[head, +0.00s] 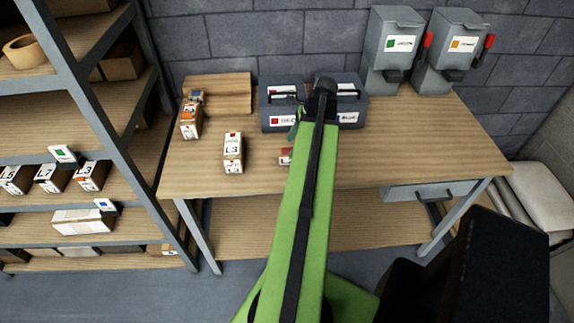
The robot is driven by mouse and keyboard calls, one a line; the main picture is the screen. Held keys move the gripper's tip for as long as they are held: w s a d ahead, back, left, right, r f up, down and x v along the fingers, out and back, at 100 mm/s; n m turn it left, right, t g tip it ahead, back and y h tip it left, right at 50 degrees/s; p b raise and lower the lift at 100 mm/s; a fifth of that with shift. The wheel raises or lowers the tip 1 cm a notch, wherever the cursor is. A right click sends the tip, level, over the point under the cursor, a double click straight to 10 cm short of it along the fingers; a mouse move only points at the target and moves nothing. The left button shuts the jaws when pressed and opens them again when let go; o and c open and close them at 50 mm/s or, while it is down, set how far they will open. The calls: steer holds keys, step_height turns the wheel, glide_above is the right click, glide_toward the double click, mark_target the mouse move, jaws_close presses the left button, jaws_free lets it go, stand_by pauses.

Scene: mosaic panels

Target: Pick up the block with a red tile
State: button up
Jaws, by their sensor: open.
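A small block with a reddish top (285,156) sits on the workbench, partly hidden behind my green arm. A taller block with a white label and small red marks (233,153) stands alone to its left. An orange-topped block (190,122) stands at the left edge, with a small block with a blue patch (196,97) just behind it. My gripper (294,131) is mostly hidden by my arm; only a small part shows, above and behind the reddish block in the picture. It is open, and I see nothing held.
Two grey bins stand at the back: the left one (282,91) has a red label, the right one (352,104) a blue label. Two wall dispensers (397,50) stand behind to the right. A wooden board (217,88) lies at the back left. The workbench's right side (430,140) is clear.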

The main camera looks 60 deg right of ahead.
mark_target(288, 151)
steer(key=shift+w+a+f, duration=0.1)
steer(key=shift+w+f, duration=0.05)
steer(key=shift+f, duration=0.15)
steer(key=b+x, duration=0.5)
steer(key=shift+f, duration=0.2)
steer(key=shift+r, duration=0.2)
jaws_close()
steer(key=shift+p, duration=0.3)
